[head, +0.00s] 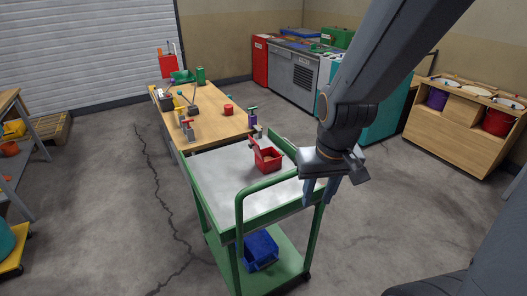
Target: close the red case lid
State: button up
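A small red case (268,159) stands on the grey top of the green cart (229,178), near its far right side. A thin red part rises at its back left, seemingly the lid standing open; it is too small to be sure. My gripper (321,191) hangs from the arm to the right of the case and nearer to me, apart from it. Its two bluish fingers point down and are spread, with nothing visible between them. The arm hides part of the cart's right side.
A green rail (282,180) rises at the cart's near end. A blue bin (261,249) sits on the lower shelf. Behind is a wooden table (213,124) with tools, clamps and a red cup. A wooden cabinet (450,141) stands at right. Floor on both sides is open.

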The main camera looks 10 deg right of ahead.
aim_at(254, 145)
jog(key=z, duration=0.45)
jog(key=k, duration=1)
jog(key=u, duration=0.25)
jog(key=i, duration=0.55)
jog(key=u, duration=0.7)
jog(key=i, duration=1.1)
jog(key=z, duration=0.55)
